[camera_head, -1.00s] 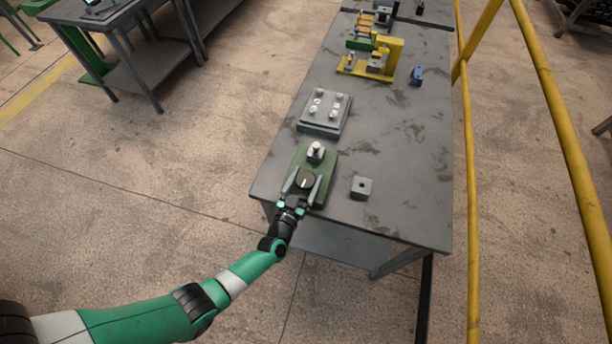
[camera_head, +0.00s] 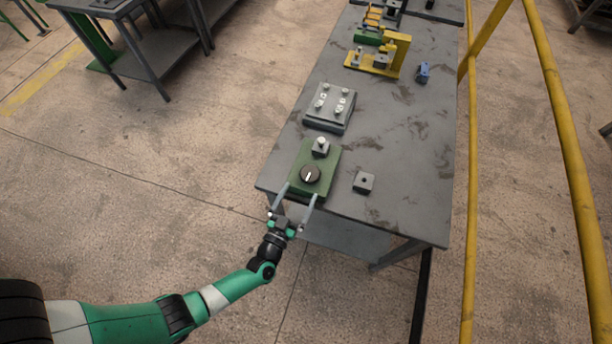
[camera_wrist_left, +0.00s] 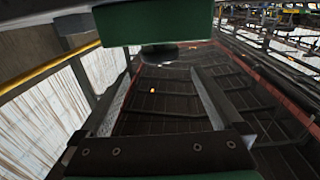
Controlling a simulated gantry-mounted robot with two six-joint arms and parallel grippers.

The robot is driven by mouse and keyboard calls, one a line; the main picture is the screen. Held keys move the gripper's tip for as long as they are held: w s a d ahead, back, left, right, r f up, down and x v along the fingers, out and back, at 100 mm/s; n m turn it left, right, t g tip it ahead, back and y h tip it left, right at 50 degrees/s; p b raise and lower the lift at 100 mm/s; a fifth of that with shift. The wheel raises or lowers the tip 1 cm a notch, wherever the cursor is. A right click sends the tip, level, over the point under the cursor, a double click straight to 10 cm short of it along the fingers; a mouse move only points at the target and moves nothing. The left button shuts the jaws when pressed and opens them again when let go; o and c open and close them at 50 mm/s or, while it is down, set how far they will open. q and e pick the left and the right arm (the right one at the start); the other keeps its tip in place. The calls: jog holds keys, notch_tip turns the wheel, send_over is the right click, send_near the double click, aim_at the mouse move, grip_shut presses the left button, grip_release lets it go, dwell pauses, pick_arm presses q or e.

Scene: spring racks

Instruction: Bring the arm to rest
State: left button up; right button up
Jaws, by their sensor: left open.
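My left gripper (camera_head: 299,195) is open and empty at the near end of the grey table in the head view. My right gripper is in neither view.
Yellow rails (camera_head: 555,130) stand to the right.

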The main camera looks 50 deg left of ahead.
pick_arm(q)
jog(key=v, duration=0.2)
jog(key=shift+s+d, duration=0.15)
jog(key=shift+s, duration=0.2)
